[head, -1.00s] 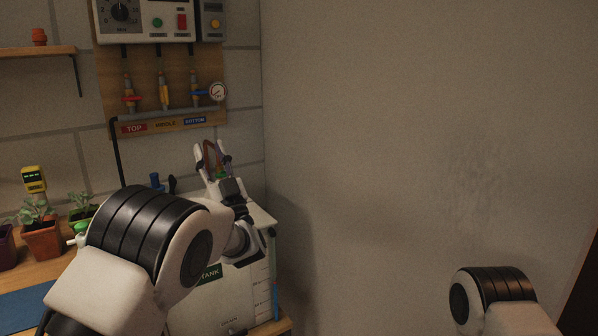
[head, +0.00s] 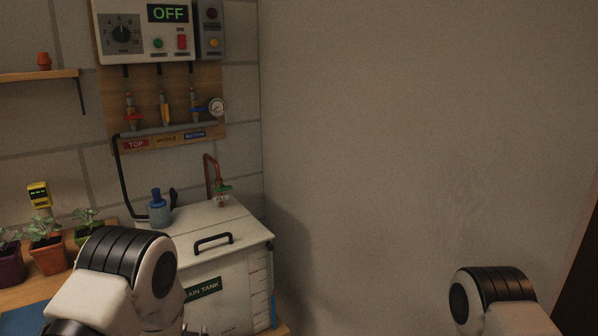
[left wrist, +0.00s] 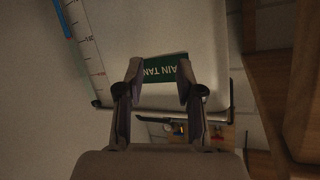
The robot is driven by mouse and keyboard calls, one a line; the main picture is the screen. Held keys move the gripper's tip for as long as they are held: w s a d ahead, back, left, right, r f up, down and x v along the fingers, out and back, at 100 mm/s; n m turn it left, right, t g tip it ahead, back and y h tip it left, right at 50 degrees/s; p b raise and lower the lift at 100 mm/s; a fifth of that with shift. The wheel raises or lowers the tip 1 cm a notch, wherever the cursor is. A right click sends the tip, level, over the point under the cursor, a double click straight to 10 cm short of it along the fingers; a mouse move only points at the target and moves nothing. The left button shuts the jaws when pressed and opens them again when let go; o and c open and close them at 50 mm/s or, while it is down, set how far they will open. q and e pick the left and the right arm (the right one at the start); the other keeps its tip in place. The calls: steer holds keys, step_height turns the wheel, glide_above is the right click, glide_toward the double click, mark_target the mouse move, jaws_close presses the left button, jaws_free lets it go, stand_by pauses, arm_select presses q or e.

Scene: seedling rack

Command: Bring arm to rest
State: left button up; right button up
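My left arm (head: 125,268) comes in at the lower left of the head view and is bent down in front of the rain tank (head: 243,243). Only a sliver of what may be its gripper shows at the bottom edge there. In the left wrist view my left gripper (left wrist: 159,74) has its two fingers apart with nothing between them. The tank's green label (left wrist: 160,70) shows upside down beyond the fingertips. My right arm (head: 497,300) shows at the lower right, and its gripper is out of view.
A blue pump (head: 159,208) and a copper pipe with a green-handled tap (head: 221,188) stand on the tank. Potted seedlings (head: 47,258) stand left. The wall area right is bare.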

arm_select(q)
steer(key=s+f+g+h+p, duration=0.15)
steer(key=s+f+g, duration=0.3)
steer(key=s, duration=0.65)
steer(key=s+f+g+h+p, duration=0.15)
steer(key=s+f+g, duration=0.35)
steer(key=s, duration=0.6)
steer(key=s+g+p, duration=0.1)
steer(key=s+g, duration=0.3)
steer(key=s, duration=1.3)
steer(key=shift+s+d+f+n, duration=0.15)
steer(key=shift+s+f+n, duration=0.15)
steer(key=shift+n, duration=0.1)
arm_select(e)
step_height(320, 180, up, 6)
steer(key=shift+f, duration=0.25)
